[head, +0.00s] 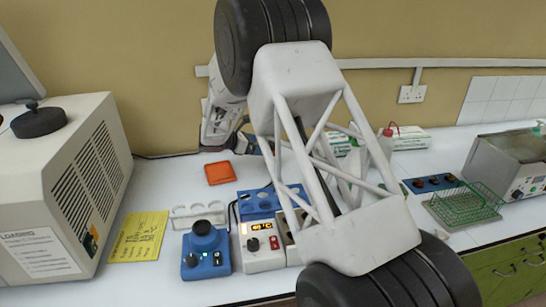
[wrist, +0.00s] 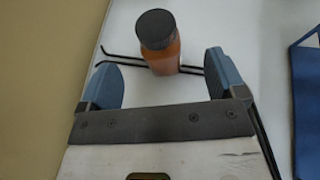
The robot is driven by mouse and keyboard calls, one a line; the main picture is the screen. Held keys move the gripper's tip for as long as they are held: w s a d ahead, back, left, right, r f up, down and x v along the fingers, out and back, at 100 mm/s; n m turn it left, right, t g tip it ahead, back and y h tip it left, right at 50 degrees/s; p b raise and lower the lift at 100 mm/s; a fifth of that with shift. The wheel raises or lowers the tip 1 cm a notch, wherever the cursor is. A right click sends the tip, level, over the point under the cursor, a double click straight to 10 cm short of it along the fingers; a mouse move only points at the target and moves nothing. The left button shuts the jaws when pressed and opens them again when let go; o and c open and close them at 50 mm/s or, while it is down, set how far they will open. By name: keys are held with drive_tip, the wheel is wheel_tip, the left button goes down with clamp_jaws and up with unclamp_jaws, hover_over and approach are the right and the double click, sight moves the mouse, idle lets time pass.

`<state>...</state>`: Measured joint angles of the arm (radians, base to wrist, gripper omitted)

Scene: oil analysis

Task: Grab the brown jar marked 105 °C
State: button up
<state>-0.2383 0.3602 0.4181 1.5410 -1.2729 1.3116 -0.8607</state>
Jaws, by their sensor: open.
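An orange-brown jar (wrist: 163,58) with a black ridged cap (wrist: 155,29) stands on the white surface in the wrist view. No 105 °C marking can be read on it. My gripper (wrist: 160,60) is open, with one blue finger on each side of the jar's lower part and a visible gap on both sides. The jar appears just ahead of or between the fingertips; I cannot tell how deep. In the head view I cannot make out the jar, and my arm covers much of the middle of the bench.
A thin black wire or rod (wrist: 121,61) runs beside the jar. A blue object (wrist: 308,100) stands at the right in the wrist view. In the head view an orange tray (head: 219,173), a white tube rack (head: 198,214) and a heater with a lit display (head: 262,245) are nearby.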

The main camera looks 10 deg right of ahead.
drive_tip(key=shift+x, duration=1.3)
drive_tip(key=shift+d, duration=0.1)
drive_tip(key=shift+w+r+x, duration=0.1)
drive_tip(key=shift+x, duration=1.15)
drive_tip(key=shift+w+r+x, duration=0.1)
drive_tip(key=shift+x, duration=1.15)
drive_tip(key=c, duration=1.1)
drive_tip(key=shift+r, duration=0.15)
